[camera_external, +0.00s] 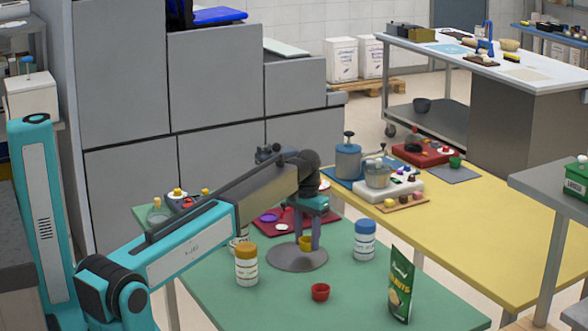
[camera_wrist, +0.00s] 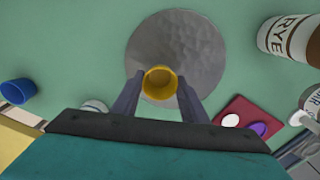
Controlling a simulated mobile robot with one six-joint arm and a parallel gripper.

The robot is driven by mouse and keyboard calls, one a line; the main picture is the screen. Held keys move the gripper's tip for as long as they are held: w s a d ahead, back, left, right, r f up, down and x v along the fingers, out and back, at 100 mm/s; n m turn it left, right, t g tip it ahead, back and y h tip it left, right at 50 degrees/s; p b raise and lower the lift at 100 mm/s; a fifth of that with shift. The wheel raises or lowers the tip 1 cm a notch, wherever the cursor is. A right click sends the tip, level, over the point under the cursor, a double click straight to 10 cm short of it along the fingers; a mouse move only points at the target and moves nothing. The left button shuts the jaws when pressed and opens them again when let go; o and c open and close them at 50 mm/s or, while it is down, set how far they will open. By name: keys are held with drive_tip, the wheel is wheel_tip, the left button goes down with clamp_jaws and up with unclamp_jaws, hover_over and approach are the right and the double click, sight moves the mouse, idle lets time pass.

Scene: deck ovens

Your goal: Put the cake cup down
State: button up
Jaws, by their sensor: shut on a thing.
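The cake cup, a small yellow cup (camera_external: 305,243), is between the fingers of my gripper (camera_external: 307,247), above or on a round grey metal disc (camera_external: 285,262) on the green table. In the wrist view the yellow cup (camera_wrist: 160,70) is upright with its open top facing the camera, and my gripper (camera_wrist: 160,84) is shut on its sides. The cup lies over the near-left part of the disc (camera_wrist: 190,45). I cannot tell whether its base touches the disc.
A yellow-lidded jar (camera_external: 246,265) is left of the disc, a blue-lidded jar (camera_external: 365,241) right. A dark red tray (camera_external: 268,227) lies behind. Green table (camera_external: 220,300) is clear at front left.

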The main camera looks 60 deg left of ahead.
drive_tip(key=shift+f, duration=1)
drive_tip(key=shift+f, duration=0.15)
drive_tip(key=o, duration=1)
drive_tip(key=shift+r+b, duration=0.95)
drive_tip(key=shift+r, duration=5.2)
drive_tip(key=shift+f, duration=0.2)
drive_tip(key=shift+f+p, duration=0.95)
drive_tip(key=shift+f, duration=4.15)
drive_tip(key=shift+r, duration=0.15)
